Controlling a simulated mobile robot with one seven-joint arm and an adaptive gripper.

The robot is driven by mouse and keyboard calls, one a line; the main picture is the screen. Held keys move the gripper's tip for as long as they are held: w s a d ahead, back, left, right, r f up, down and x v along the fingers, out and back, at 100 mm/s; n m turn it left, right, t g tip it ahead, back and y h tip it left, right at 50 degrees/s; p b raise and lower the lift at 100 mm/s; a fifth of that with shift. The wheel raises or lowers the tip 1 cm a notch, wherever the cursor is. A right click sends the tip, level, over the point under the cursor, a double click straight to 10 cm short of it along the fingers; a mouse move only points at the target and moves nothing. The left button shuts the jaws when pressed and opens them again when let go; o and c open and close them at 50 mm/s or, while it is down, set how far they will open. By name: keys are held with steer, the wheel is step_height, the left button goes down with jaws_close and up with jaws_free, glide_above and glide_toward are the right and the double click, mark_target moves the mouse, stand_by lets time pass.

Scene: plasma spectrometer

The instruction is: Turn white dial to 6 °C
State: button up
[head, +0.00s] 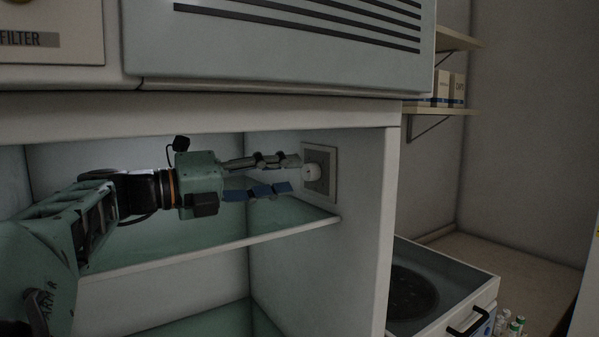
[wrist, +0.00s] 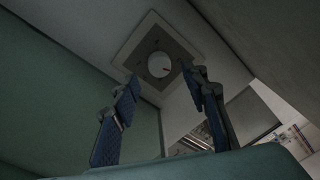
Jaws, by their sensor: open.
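The white dial (head: 312,172) sits on a square grey plate (head: 331,186) on the inner right wall of the open cabinet compartment. In the wrist view the dial (wrist: 159,64) is a pale disc with a small dark mark near its right edge; its plate (wrist: 134,54) looks tilted there. I cannot read any numbers. My gripper (head: 296,174) is inside the compartment, pointing right, with its fingertips just short of the dial. In the wrist view my gripper (wrist: 160,75) is open, its two blue-padded fingers apart with the dial beyond and between the tips. Nothing is held.
A shelf (head: 290,221) runs below my gripper inside the compartment. The vented cabinet front (head: 290,55) overhangs above. The compartment's right side edge (head: 385,220) stands right of the dial. Beyond it are wall shelves with boxes (head: 449,88) and an open-topped unit (head: 440,265).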

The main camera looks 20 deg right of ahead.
mark_target(306, 174)
steer(key=shift+w+d, duration=0.2)
steer(key=shift+d, duration=1.65)
jaws_close()
steer(key=shift+n, duration=2.3)
jaws_free()
steer(key=shift+a, duration=0.1)
